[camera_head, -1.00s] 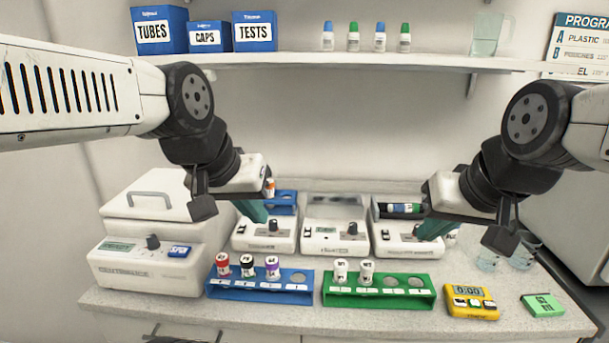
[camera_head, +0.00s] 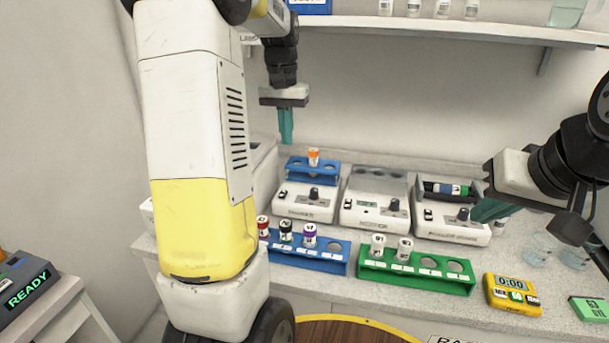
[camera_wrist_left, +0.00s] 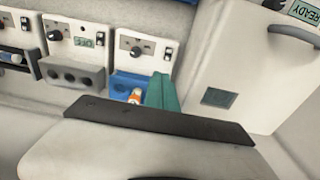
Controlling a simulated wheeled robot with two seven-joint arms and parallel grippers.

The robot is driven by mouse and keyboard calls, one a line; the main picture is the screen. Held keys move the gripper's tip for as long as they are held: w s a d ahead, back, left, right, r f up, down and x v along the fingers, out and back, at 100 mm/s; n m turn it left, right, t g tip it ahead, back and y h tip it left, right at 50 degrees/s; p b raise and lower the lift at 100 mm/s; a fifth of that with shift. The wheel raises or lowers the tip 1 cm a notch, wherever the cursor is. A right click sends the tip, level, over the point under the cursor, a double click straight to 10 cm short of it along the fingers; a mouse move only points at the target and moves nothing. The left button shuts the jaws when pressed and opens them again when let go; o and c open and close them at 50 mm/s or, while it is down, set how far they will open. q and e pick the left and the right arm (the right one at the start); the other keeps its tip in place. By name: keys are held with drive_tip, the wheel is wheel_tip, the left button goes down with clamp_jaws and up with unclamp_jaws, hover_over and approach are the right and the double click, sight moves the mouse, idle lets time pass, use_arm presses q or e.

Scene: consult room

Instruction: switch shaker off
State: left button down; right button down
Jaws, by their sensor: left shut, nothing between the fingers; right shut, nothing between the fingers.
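Three small white devices stand in a row on the bench; their labels are too small to read, so I cannot confirm which is the shaker. The left device (camera_head: 292,207) carries a blue rack (camera_head: 298,172) with an orange-capped tube (camera_head: 314,157). It has a knob (camera_head: 314,192) and a small switch at its front left; in the left wrist view the switch (camera_wrist_left: 168,52) shows beside the knob. My left gripper (camera_head: 286,140) is shut, pointing down above and behind that rack, apart from it. My right gripper (camera_head: 480,214) is shut at the right device (camera_head: 440,224); contact is unclear.
The middle device (camera_head: 375,212) has an empty dark-holed top. A blue rack (camera_head: 335,262) with several tubes and a green rack (camera_head: 452,282) with two stand in front. A yellow timer (camera_head: 513,295) and green box (camera_head: 590,308) lie right. My left arm hides the bench's left side.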

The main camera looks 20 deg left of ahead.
sight(287, 190)
use_arm(q)
drive_tip(key=shift+w+a+f+g, duration=0.3)
drive_tip(key=shift+w+a+f, duration=0.35)
drive_tip(key=shift+w+f, duration=0.2)
wheel_tip(287, 190, down, 14)
drive_tip(key=shift+r, duration=0.1)
idle(0.4)
